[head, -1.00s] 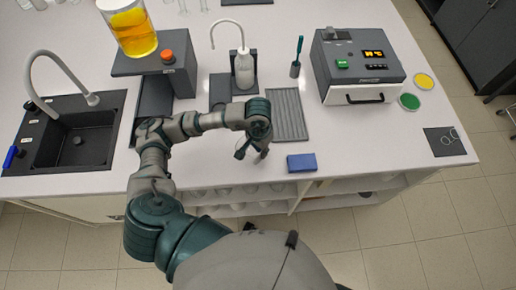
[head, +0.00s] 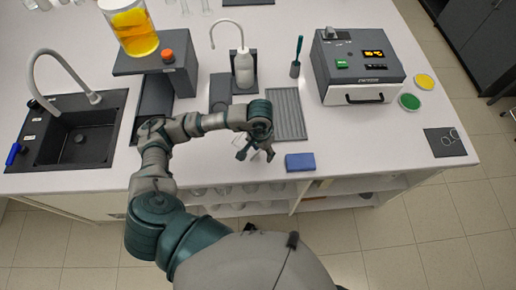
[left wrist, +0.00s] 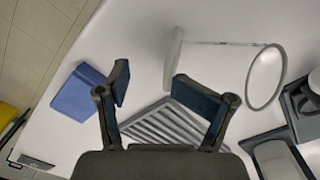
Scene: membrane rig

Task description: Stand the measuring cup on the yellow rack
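My left gripper (head: 256,156) is over the front edge of the bench. Its two fingers are apart with nothing between them, as the left wrist view (left wrist: 165,100) also shows. A clear see-through vessel, apparently the measuring cup (left wrist: 264,77), lies beyond the fingertips in the left wrist view, with a round rim at right and a straight edge at left; it appears to lie on its side. In the head view it is mostly hidden by my gripper. No yellow rack can be made out; a yellow patch (left wrist: 8,113) at the left wrist view's edge is too cut off to identify.
A blue box (head: 300,162) lies right of my gripper, and a grey ribbed mat (head: 288,115) behind it. A wash bottle (head: 243,68), a sink (head: 85,135) and a boxy instrument (head: 358,68) stand on the bench.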

